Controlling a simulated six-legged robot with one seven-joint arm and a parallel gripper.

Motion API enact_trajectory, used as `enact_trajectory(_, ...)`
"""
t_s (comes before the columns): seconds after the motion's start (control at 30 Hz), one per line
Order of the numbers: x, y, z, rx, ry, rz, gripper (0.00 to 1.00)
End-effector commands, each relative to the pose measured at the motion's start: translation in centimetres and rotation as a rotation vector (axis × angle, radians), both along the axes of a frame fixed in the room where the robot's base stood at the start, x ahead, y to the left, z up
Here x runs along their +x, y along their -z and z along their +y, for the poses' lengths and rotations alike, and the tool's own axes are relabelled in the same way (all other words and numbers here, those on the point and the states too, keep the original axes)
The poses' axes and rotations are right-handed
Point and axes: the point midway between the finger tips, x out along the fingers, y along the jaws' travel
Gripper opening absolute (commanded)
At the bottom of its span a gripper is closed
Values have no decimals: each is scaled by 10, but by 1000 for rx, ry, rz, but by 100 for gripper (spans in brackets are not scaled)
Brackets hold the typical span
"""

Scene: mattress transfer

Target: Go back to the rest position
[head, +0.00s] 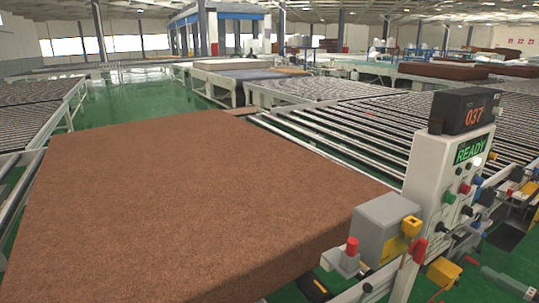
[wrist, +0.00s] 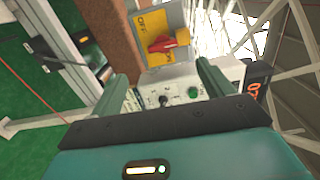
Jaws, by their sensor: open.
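My gripper (wrist: 161,72) is open in the wrist view, with its two fingers apart and nothing seen between them. Beyond the fingers is a yellow plate (wrist: 151,22) marked OFF with a red rotary switch (wrist: 170,41). The white control panel (wrist: 215,78) with a green button and a dark knob shows behind the fingers. I cannot tell whether the fingers touch it. In the head view the control panel (head: 428,170) stands at the right with a green READY screen (head: 470,149) and a display (head: 466,111) reading 037. My gripper is not clearly seen in the head view.
A large brown mattress (head: 190,200) fills the left and middle foreground. A grey box (head: 383,222) with yellow and red parts stands beside its right corner. Roller conveyors (head: 345,135) run behind the mattress. Green floor (head: 135,97) is open at the back left.

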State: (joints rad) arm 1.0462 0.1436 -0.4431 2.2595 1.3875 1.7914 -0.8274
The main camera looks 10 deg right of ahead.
Motion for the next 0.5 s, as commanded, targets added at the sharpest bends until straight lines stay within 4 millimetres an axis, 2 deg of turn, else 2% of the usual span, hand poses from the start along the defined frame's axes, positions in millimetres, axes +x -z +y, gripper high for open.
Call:
enact_trajectory(0.07,15,-1,24,-7,-78,49,80)
enact_trajectory(0.13,31,1,57,-26,-181,126,80)
enact_trajectory(0.23,49,8,118,-94,-355,279,80)
enact_trajectory(0.3,54,15,158,-172,-464,388,80)
enact_trajectory(0.4,52,25,205,-321,-587,527,80)
enact_trajectory(0.5,44,35,241,-512,-670,636,80)
